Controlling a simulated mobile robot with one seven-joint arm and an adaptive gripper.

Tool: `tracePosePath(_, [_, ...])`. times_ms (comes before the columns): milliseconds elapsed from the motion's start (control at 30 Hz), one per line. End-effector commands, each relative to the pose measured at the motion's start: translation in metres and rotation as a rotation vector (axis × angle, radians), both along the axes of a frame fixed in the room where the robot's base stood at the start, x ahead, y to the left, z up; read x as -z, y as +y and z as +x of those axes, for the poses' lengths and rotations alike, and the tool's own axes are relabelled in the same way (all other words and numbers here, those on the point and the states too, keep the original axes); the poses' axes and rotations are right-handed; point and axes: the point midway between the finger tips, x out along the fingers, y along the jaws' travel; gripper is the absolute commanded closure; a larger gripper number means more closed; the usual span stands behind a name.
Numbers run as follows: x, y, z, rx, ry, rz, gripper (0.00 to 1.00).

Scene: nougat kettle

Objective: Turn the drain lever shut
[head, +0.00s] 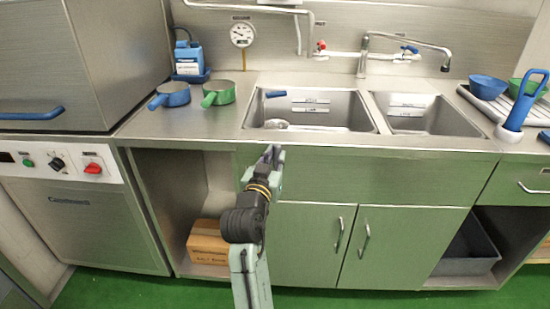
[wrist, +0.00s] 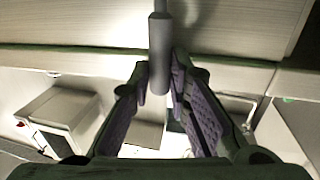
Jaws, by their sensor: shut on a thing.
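The drain lever (wrist: 158,55) shows in the wrist view as a grey, round-ended handle on a thinner stem that comes in from the top edge. Its rounded end lies between the two purple-padded fingers of my gripper (wrist: 160,78), which is shut on it. In the head view my gripper (head: 273,154) is at the front face of the sink counter, just below the edge of the left basin (head: 320,119). The lever cannot be made out there, as my gripper and arm cover that spot.
Closed cabinet doors (head: 383,246) stand right of my arm, and an open bay with a cardboard box (head: 207,243) is to its left. A blue pot (head: 174,93) and a green pot (head: 218,92) stand on the counter. The tap (head: 405,42) reaches over the right basin.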

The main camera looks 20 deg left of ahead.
Motion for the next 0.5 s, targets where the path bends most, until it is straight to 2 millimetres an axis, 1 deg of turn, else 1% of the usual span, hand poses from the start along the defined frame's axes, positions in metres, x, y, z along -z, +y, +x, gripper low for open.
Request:
tracePosePath(267, [0.003, 0.009, -0.002, 0.000, -0.023, -0.083, 1.00])
tracePosePath(500, [0.008, 0.026, -0.007, -0.001, -0.073, -0.259, 1.00])
